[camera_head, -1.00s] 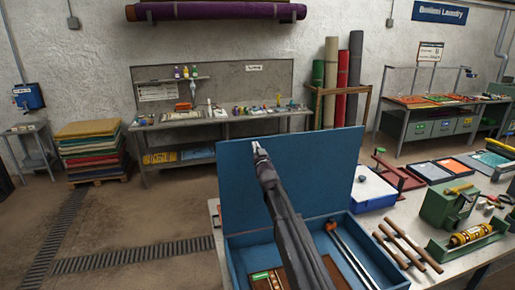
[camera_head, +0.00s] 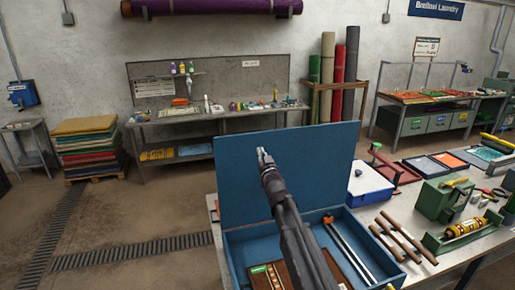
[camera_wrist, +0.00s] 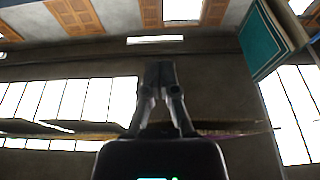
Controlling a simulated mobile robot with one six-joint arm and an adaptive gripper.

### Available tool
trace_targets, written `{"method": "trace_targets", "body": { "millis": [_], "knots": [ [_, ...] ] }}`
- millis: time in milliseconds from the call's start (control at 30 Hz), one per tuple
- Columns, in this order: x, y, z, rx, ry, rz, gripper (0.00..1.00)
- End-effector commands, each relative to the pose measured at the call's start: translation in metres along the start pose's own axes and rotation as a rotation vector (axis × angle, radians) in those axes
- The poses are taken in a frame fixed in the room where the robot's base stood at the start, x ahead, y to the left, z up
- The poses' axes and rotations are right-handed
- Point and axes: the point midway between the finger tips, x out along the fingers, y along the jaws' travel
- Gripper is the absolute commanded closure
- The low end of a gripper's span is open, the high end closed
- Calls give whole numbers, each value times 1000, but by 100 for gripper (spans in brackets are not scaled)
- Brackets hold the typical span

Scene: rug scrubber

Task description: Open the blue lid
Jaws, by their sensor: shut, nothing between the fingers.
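The blue lid (camera_head: 318,165) stands raised, nearly upright, at the back of the blue box (camera_head: 238,262) on the table. In the head view my gripper (camera_head: 263,154) is in front of the lid's upper left part, with its fingers together and empty. I cannot tell whether it touches the lid. In the wrist view the gripper (camera_wrist: 160,80) points at the far wall and ceiling, and a blue-green panel, likely the lid (camera_wrist: 277,40), shows at upper right. My arm hides part of the box, which holds long rods and a small tray.
The floor to the left is open.

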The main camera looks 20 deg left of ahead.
Motion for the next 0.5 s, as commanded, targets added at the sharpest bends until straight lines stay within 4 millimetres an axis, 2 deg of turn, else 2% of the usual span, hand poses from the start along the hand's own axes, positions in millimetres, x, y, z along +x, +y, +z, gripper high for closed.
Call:
{"method": "trace_targets", "body": {
  "millis": [33, 200, 500],
  "knots": [
    [-11, 0, -4, -1, 0, 0, 100],
    [-27, 0, -8, -2, 0, 0, 100],
    [-34, 0, -10, -1, 0, 0, 100]
  ]
}}
